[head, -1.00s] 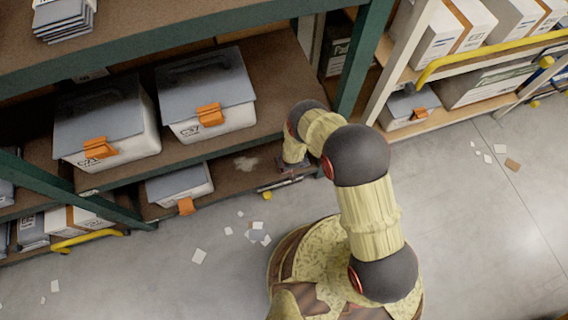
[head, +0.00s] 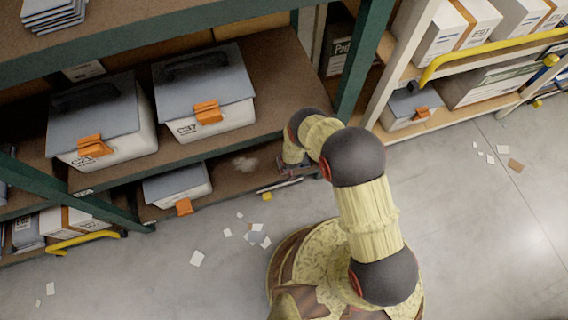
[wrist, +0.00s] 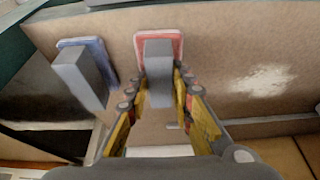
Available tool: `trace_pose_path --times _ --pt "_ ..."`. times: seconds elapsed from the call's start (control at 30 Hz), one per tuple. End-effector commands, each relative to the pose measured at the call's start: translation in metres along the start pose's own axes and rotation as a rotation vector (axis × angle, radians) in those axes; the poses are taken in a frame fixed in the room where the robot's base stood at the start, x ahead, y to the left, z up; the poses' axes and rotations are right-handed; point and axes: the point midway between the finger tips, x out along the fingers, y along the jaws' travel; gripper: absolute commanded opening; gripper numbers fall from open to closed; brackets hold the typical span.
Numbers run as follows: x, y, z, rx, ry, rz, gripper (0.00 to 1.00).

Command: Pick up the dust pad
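In the wrist view, a flat pad with a red rim and a grey block handle (wrist: 158,60) lies on the brown lower shelf. A second pad with a blue rim and a grey block handle (wrist: 82,75) is to its left. Which of them is the dust pad is not marked. My gripper (wrist: 160,78) has one finger on each side of the red pad's handle, very close to it. Whether the fingers press on the handle cannot be told. In the head view my gripper (head: 291,168) is low at the shelf's front, and the arm partly hides this spot.
A pale dust patch (wrist: 262,80) lies right of the red pad; it also shows in the head view (head: 245,163). Lidded grey bins (head: 205,90) with orange latches stand on the shelf above. A green post (head: 362,60) is near the arm. Paper scraps (head: 256,232) litter the floor.

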Motion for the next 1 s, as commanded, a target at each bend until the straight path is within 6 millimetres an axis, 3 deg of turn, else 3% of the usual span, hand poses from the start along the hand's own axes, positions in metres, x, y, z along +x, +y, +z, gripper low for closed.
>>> trace_pose_path --times 0.37,0.73,1.0 --pt "0.000 0.000 0.000 0.000 0.000 0.000 0.00" --pt "-0.001 0.000 -0.001 0.000 0.000 0.000 0.00" --pt "-0.014 0.002 -0.014 0.000 0.000 0.000 0.00"
